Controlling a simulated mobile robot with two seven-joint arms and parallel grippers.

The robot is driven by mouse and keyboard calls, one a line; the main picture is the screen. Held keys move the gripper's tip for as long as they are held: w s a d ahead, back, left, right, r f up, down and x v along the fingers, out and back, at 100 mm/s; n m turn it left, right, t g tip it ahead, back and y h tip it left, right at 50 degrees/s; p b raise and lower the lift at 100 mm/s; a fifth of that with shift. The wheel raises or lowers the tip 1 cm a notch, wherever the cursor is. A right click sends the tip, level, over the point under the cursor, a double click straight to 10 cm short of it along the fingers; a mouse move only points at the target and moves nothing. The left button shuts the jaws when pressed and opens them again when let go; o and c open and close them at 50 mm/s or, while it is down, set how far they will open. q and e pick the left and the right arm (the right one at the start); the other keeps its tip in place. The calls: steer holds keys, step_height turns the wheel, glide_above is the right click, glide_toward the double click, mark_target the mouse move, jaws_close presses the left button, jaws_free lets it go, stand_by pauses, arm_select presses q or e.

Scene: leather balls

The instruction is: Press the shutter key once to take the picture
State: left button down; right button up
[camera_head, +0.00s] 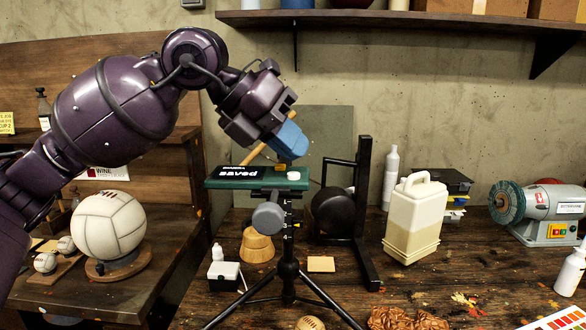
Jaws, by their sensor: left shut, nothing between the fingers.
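A dark green box-shaped camera (262,184) sits on a black tripod (288,265) at the middle of the view. Its black display (240,173) reads "saved". A small pale round key (293,176) shows on the right part of its green face. My left gripper (291,152), with blue fingers shut and empty, points down just above the right part of the camera. Its tips look close to the camera's top edge; I cannot tell if they touch it. My right gripper is out of view.
A white ball (108,233) stands on a wooden stand at left. A black frame (363,210) with a dark ball stands behind the tripod. A cream jug (414,217), white bottle (390,178) and bench grinder (540,212) are to the right. A shelf (400,20) hangs above.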

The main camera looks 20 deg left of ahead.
mark_target(291, 172)
arm_select(q)
steer(key=shift+r, duration=0.1)
steer(key=shift+r+p, duration=0.4)
steer(key=shift+r, duration=0.2)
steer(key=shift+r+p, duration=0.4)
steer(key=shift+r, duration=0.25)
steer(key=shift+r+p, duration=0.7)
steer(key=shift+r, duration=0.5)
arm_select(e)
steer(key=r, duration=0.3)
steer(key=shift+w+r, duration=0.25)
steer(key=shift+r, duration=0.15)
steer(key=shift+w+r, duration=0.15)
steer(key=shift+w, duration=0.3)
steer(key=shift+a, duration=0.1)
